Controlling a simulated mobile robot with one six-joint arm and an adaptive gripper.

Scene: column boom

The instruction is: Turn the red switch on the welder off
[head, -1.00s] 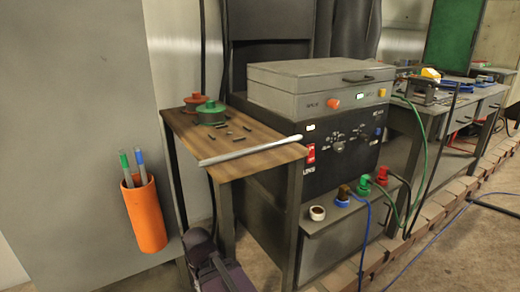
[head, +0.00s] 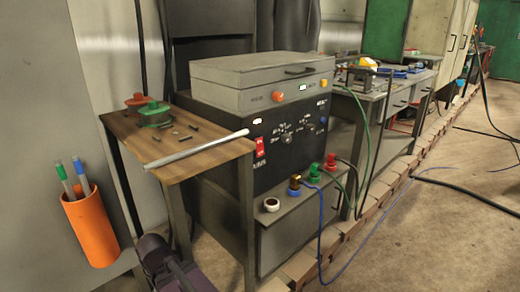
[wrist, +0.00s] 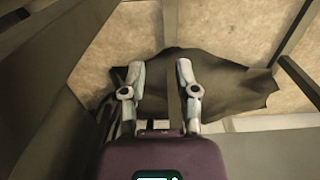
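The welder (head: 280,130) is a dark box with a light grey lid unit on top, standing behind a small wooden-topped table. Its red switch (head: 260,147) is on the left part of the dark front panel, just right of the table's edge and the grey rod's end. Whether the switch is on or off is too small to tell. My gripper (wrist: 158,62) shows in the wrist view with its two fingers spread apart and nothing between them. It is away from the switch, which the wrist view does not show.
The wooden table (head: 190,155) carries a grey rod (head: 197,149) and green and red spools. An orange pen holder (head: 90,228) hangs at the left. Cables run from sockets below the panel. Open floor (head: 440,230) lies at the right.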

